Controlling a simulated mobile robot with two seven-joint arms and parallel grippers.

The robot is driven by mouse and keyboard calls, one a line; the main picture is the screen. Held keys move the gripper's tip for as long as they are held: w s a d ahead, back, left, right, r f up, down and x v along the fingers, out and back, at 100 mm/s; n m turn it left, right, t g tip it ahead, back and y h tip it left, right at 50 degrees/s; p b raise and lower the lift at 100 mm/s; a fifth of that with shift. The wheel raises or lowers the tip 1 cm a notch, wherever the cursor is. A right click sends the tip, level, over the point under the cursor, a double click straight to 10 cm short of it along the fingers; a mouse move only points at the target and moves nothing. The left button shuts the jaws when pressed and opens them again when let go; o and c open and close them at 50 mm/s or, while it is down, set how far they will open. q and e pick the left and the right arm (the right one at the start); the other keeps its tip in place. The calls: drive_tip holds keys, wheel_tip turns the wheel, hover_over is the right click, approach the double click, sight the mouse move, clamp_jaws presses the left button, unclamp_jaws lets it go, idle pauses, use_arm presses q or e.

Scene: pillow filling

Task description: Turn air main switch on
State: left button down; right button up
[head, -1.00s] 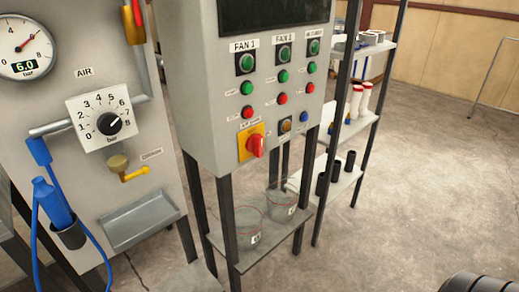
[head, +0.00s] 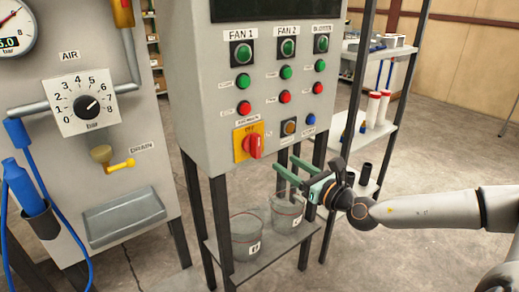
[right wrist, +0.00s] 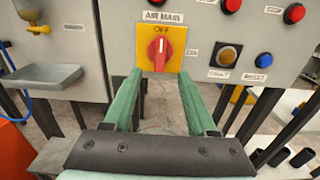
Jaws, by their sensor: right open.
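The air main switch is a red rotary knob (head: 254,146) on a yellow plate (head: 240,145), low on the grey control panel. In the right wrist view the red knob (right wrist: 160,48) stands upright below the word OFF, under an AIR MAIN label. My right gripper (head: 288,172) has green fingers, which are open and empty. It is in front of the panel, right of and a little below the knob, apart from it. In the right wrist view its fingers (right wrist: 160,90) point toward the panel with the knob between and beyond their tips. My left gripper is not in view.
Coloured buttons (head: 284,96) sit above and right of the switch. Two buckets (head: 246,235) stand on a shelf below the panel. The air gauge panel (head: 75,150) with a blue hose is at the left. A shelf rack (head: 391,118) stands behind my right arm.

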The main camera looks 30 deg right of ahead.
sight(259, 145)
drive_tip(key=w+p, duration=0.1)
drive_tip(key=w, duration=0.2)
drive_tip(key=w+p, duration=0.1)
drive_tip(key=w, duration=0.3)
drive_tip(key=w+p, duration=0.1)
drive_tip(key=w, duration=0.3)
drive_tip(key=shift+w+a+r, duration=0.15)
drive_tip(key=shift+a+r, duration=0.05)
drive_tip(key=shift+a, duration=0.15)
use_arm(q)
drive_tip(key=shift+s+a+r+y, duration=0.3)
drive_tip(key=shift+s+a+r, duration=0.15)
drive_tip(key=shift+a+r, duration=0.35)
use_arm(e)
drive_tip(key=shift+w+f, duration=0.1)
drive_tip(key=shift+w, duration=0.5)
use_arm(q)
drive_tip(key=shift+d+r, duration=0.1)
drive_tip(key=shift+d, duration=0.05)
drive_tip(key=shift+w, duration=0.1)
use_arm(e)
clamp_jaws()
